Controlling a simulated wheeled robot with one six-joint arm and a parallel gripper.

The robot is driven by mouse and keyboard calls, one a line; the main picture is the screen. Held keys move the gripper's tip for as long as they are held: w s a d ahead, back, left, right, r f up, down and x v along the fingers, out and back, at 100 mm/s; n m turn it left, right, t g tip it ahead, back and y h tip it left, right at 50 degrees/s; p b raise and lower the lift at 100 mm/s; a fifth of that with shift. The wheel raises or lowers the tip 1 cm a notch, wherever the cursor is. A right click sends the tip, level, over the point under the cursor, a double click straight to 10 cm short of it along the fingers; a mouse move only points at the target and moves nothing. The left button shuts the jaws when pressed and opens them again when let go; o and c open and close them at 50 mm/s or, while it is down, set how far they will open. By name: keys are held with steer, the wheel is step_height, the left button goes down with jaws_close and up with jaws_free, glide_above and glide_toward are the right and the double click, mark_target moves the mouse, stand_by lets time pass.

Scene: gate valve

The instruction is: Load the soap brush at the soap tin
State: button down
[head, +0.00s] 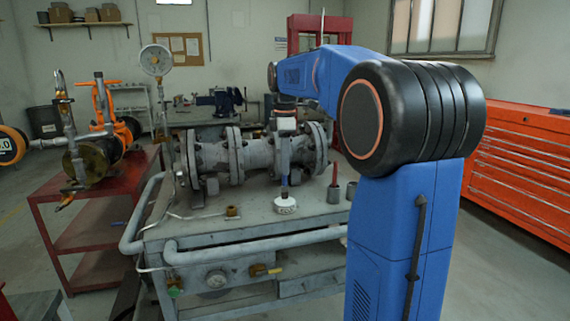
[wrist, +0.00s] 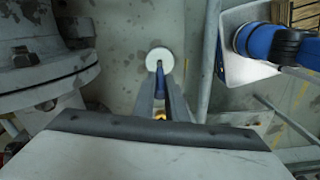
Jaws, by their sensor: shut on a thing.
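The soap tin (head: 285,207) is a round white tin with dark marks, standing on the grey bench top near its front; it also shows as a white disc in the wrist view (wrist: 154,53). My gripper (head: 284,178) points straight down above it and is shut on the soap brush (head: 284,190), whose blue handle shows between the fingers in the wrist view (wrist: 161,86). The brush's lower end is at the tin's middle, and a dark spot shows there. I cannot tell whether the bristles touch the soap.
A grey flanged valve body (head: 215,160) fills the bench behind the tin. A brass fitting (head: 231,211) lies to the left, and a dark cup with a red-handled tool (head: 334,178) stands to the right. A grey pipe rail (head: 255,243) runs along the bench's front.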

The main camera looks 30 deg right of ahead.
steer(key=shift+f, duration=0.6)
stand_by(1.5)
steer(key=shift+r, duration=3.55)
